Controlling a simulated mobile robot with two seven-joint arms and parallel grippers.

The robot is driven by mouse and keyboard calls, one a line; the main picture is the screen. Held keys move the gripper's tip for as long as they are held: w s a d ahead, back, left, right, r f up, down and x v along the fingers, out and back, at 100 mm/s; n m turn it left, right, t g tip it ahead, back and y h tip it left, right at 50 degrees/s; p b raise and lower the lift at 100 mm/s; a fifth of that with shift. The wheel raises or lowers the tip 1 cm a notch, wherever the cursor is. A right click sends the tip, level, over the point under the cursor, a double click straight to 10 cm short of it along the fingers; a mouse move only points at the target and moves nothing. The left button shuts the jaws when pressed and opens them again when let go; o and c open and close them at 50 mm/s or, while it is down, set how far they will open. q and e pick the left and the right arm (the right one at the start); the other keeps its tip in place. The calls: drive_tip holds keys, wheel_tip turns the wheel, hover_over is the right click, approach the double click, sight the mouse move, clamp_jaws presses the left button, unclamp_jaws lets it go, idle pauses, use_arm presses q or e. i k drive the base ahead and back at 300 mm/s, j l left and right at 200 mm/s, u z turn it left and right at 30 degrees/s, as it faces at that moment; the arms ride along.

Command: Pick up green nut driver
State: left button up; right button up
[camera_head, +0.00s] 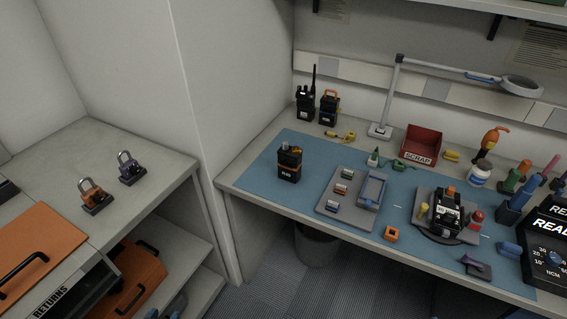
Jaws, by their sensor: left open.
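My right gripper is not in view.
A blue mat (262,182) on the bench carries a radio (289,164), a grey tray (333,217) and a radio in a fixture (445,208). A lamp (398,90), a red scrap bin (421,143), a blue handle (513,206) and a black readout box (545,262) stand nearby.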

sight(515, 175)
drive_tip(key=z, duration=1.45)
